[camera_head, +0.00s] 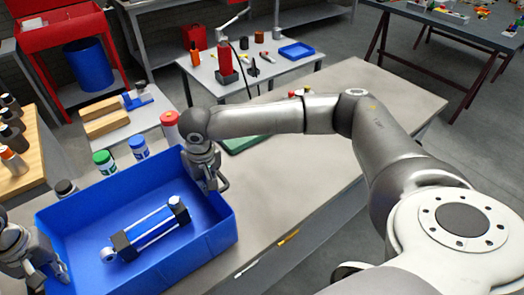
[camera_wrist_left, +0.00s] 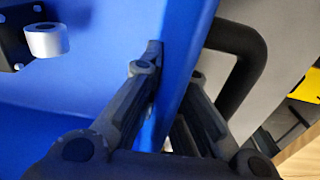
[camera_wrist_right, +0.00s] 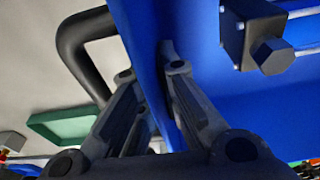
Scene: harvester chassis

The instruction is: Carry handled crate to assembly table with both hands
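The blue handled crate (camera_head: 215,235) is at the lower left of the head view, at the end of a beige bench. A hydraulic cylinder (camera_head: 150,232) with black end blocks lies in it. My left gripper (camera_head: 60,270) is at its left wall; in the left wrist view, its fingers (camera_wrist_left: 172,68) close on that wall, one inside and one outside, beside a black handle (camera_wrist_left: 250,60). My right gripper (camera_head: 212,180) is at the opposite wall; its fingers (camera_wrist_right: 150,68) pinch it likewise, beside the other handle (camera_wrist_right: 82,45). I cannot tell whether the crate's base touches the bench.
The beige bench (camera_head: 300,180) extends right, with a green tray (camera_head: 243,143) on it. Bottles (camera_head: 104,162) stand behind the crate. A grey table (camera_head: 205,75) with a blue tray (camera_head: 296,51) is behind; a dark table (camera_head: 450,25) is at the upper right. Which is the assembly table is unclear.

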